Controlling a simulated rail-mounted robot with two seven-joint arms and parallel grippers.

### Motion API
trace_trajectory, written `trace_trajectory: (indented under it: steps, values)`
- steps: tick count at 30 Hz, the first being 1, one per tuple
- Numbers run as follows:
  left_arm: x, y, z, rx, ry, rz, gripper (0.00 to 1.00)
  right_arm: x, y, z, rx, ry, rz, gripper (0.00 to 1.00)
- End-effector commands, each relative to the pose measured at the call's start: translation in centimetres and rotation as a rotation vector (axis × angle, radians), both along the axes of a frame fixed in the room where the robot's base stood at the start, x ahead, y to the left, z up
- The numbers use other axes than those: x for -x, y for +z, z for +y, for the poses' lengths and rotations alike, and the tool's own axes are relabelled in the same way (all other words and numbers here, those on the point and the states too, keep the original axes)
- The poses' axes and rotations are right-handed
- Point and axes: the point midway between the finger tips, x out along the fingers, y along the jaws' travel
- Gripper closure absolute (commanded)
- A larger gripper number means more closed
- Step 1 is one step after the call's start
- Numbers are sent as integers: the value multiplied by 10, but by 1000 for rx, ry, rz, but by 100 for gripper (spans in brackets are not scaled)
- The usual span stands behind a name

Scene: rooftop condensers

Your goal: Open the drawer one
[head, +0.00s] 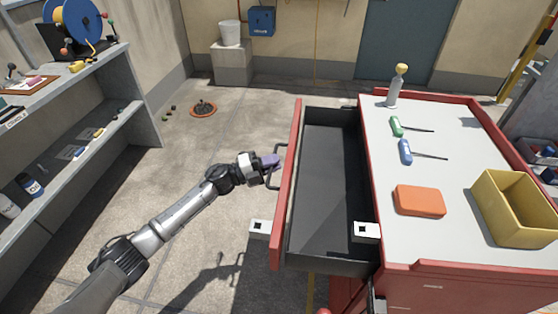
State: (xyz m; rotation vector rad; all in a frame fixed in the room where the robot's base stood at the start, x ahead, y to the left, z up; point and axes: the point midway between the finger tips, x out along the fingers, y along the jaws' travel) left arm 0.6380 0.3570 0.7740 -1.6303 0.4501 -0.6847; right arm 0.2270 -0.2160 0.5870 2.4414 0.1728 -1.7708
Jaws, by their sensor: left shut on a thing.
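A red tool cabinet (440,200) stands at the right. Its dark grey top drawer (325,190) is pulled far out to the left, and its inside looks empty. The drawer's red front panel (290,195) faces left and carries a dark bar handle (277,186). My left gripper (272,162) reaches in from the left and is shut on the handle. The fingers partly hide the handle.
On the cabinet top are a yellow bin (513,208), an orange box (419,201), green (396,126) and blue (405,152) screwdrivers and a bottle (395,92). A grey shelf (75,130) stands left. The floor between shelf and drawer is mostly clear.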

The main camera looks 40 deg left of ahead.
Motion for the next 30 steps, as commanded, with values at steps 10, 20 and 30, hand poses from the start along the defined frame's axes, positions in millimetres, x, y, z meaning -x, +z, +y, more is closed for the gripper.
trace_trajectory:
  steps: [10, 20, 30]
  values:
    - [16, 1, 32, 0, -3, -2, 100, 2, 3, -1, 2, 1, 4, 57]
    - [17, 1, 34, 0, -4, -2, 100, 2, 3, -3, 9, 6, 4, 57]
    - [17, 0, 34, 0, -3, -1, 62, 2, 3, -2, 7, 4, 4, 57]
